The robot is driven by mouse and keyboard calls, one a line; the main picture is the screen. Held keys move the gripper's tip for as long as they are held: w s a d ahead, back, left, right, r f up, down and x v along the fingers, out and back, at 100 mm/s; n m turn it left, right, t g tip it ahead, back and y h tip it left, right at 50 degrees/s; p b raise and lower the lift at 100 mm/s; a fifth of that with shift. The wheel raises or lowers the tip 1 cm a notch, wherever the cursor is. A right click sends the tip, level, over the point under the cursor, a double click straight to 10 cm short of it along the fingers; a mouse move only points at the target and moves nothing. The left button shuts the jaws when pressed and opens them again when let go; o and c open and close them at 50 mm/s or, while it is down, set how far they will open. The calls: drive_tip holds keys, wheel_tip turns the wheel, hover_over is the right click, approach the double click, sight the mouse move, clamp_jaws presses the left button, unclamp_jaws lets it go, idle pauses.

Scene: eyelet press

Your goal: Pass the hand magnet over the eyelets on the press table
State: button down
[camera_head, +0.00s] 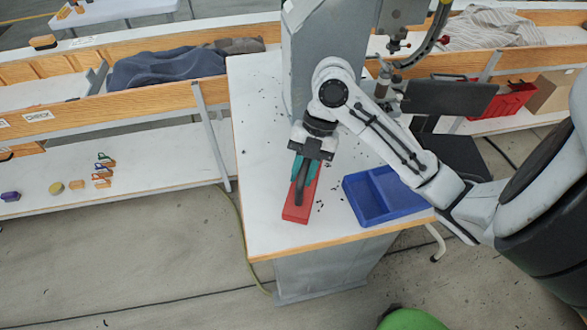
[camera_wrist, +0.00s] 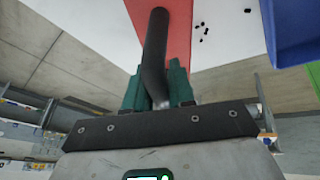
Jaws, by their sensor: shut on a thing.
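The hand magnet (camera_head: 297,213) is a red block with a black bar handle, over the white press table (camera_head: 262,190). My gripper (camera_head: 304,172) has teal fingers shut on the handle. In the wrist view my gripper (camera_wrist: 158,88) is around the black handle, with the red magnet (camera_wrist: 185,45) behind it. I cannot tell whether the magnet touches the table. Small black eyelets (camera_head: 320,189) lie scattered just right of the magnet, and some show in the wrist view (camera_wrist: 202,28). Other black specks dot the table farther left and back.
A blue divided tray (camera_head: 352,205) stands at the table's right front, close to the magnet. The grey press column (camera_head: 305,75) rises at the back. The table's front left is mostly clear. A wooden-sided bench with dark cloth (camera_head: 170,65) runs along the left.

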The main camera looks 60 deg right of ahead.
drive_tip(key=shift+s+a+b, duration=0.15)
drive_tip(key=shift+s+b, duration=0.75)
drive_tip(key=shift+s, duration=1.7)
drive_tip(key=shift+s, duration=0.1)
drive_tip(key=shift+s+d+b, duration=0.4)
drive_tip(key=shift+s+d, duration=0.05)
drive_tip(key=shift+d, duration=0.05)
drive_tip(key=shift+s+d+b, duration=0.45)
drive_tip(key=shift+s+d, duration=0.35)
drive_tip(key=shift+s, duration=0.25)
drive_tip(key=shift+s+d+b, duration=0.45)
drive_tip(key=shift+s+d, duration=0.3)
drive_tip(key=shift+s, duration=0.25)
drive_tip(key=shift+w+d, duration=3.65)
drive_tip(key=shift+d, duration=0.2)
drive_tip(key=shift+r, duration=0.1)
